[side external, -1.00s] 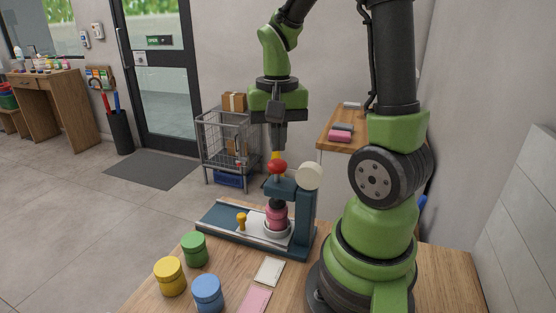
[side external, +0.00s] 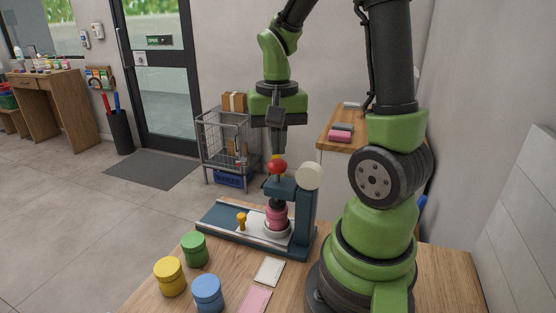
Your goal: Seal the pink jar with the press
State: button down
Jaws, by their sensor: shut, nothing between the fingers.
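The press (side external: 303,217) is a dark teal frame with a red knob (side external: 277,167) on top and a cream round disc (side external: 309,176) at its side. The pink jar (side external: 277,217) stands upright on the light round seat under the press head. A small orange-yellow knob (side external: 241,219) stands on the press's pale slide to the left of the jar. My gripper (side external: 278,153) points down with its fingers shut and empty, right above the red knob. I cannot tell whether the fingertips touch the knob.
Green (side external: 194,249), yellow (side external: 170,276) and blue (side external: 208,293) jars stand on the wooden counter (side external: 235,284) left of and in front of the press. A white card (side external: 269,271) and a pink card (side external: 255,299) lie flat nearby. A wire cart (side external: 222,150) stands behind.

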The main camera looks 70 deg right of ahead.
jog(key=shift+f, duration=1.25)
jog(key=shift+r, duration=0.1)
dwell(0.3)
jog(key=shift+r, duration=3.45)
jog(key=s+a+r+n+t+y, duration=0.1)
jog(key=s+a+r+n+t, duration=0.1)
jog(key=a, duration=0.5)
jog(key=s+a+r+n+t+y, duration=0.1)
jog(key=s+a+r+n+t, duration=0.1)
jog(key=a+n+t, duration=0.3)
jog(key=shift+a+r+n, duration=0.5)
jog(key=shift+a+r, duration=0.35)
jog(key=shift+a, duration=0.05)
